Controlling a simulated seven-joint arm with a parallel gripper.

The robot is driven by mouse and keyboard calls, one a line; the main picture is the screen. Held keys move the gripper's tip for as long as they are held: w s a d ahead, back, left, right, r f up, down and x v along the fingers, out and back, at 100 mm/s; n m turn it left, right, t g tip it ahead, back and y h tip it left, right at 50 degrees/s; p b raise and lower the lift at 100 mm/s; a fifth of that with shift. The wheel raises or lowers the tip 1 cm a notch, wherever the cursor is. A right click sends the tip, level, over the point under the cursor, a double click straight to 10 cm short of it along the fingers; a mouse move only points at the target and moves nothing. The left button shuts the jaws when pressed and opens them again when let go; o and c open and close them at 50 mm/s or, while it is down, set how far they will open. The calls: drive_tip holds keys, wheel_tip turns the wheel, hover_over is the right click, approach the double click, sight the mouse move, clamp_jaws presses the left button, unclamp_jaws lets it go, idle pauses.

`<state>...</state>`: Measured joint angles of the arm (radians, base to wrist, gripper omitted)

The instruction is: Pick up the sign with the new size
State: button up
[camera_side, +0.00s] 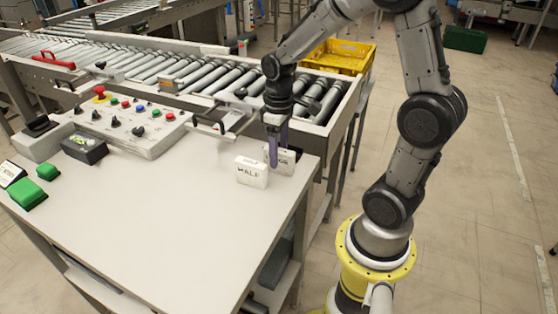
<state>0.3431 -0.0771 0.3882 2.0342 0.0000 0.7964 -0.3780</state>
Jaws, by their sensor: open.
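A small white sign (251,173) reading "HALF" stands on the grey table near its right edge. A second white sign (286,161) stands just behind and to its right, partly hidden; its lettering cannot be read in full. My gripper (273,160) points down at this second sign, with its purple fingers in front of or around it; I cannot tell which. It is open. Another small white sign (12,174) with dark lettering lies tilted at the table's left edge, too small to read. No sign can be made out as the new size.
Two green blocks (27,194) sit at the table's left. A control panel (135,124) with buttons and a black device (84,148) are at the back. Behind runs the roller conveyor (205,75), with a yellow crate (340,55) beyond. The table's front middle is clear.

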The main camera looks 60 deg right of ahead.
clamp_jaws()
drive_tip(key=shift+r, duration=0.1)
idle(0.3)
